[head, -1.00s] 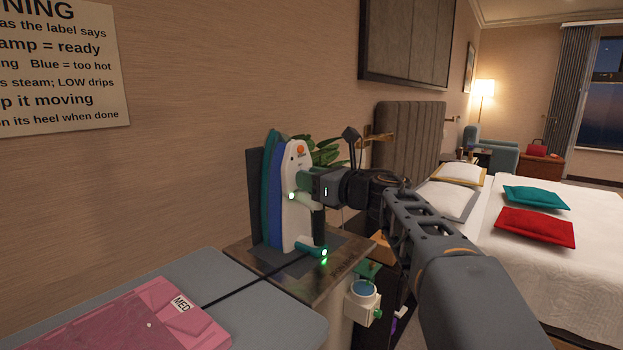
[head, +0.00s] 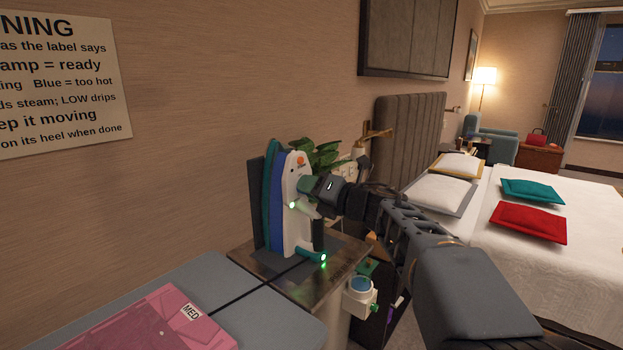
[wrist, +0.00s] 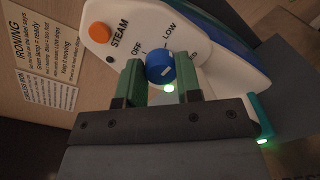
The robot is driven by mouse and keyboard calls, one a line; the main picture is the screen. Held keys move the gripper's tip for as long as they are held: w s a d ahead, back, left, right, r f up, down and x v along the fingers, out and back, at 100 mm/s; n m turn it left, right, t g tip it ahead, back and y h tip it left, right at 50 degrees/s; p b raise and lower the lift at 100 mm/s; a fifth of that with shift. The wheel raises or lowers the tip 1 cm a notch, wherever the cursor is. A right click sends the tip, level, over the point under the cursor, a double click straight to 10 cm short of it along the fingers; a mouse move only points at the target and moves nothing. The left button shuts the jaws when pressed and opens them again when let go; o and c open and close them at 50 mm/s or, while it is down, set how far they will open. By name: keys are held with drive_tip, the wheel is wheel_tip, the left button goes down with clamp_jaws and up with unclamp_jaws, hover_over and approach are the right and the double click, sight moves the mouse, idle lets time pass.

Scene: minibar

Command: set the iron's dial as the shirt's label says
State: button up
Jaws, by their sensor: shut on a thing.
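The white, blue and teal iron (head: 290,230) stands upright on its heel on a small side table. In the wrist view its blue dial (wrist: 161,67) sits between the two green fingers of my gripper (wrist: 160,80), which is shut on it. OFF and LOW show beside the dial; another marking is partly hidden. A pale mark shows on the dial, but which setting it points to is unclear. The folded pink shirt (head: 150,325) lies on the grey board, with a white label (head: 191,312) reading MED.
The grey ironing board (head: 215,268) is at lower left, and a dark cord crosses it to the iron. A plant (head: 318,155) stands behind the iron. An instruction sign (head: 60,85) hangs on the wall. The bed (head: 490,240) is at right.

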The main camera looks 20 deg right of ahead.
drive_tip(key=m+p, duration=0.3)
drive_tip(key=m, duration=0.1)
drive_tip(key=shift+r+m+p, duration=0.15)
drive_tip(key=shift+m+p, duration=0.15)
drive_tip(key=shift+p, duration=0.1)
drive_tip(key=m+p, duration=0.3)
drive_tip(key=shift+f+m+g+p, duration=0.3)
drive_tip(key=shift+m+p, duration=0.15)
drive_tip(key=shift+m, duration=0.35)
drive_tip(key=o, duration=0.9)
drive_tip(key=shift+d+f, duration=0.1)
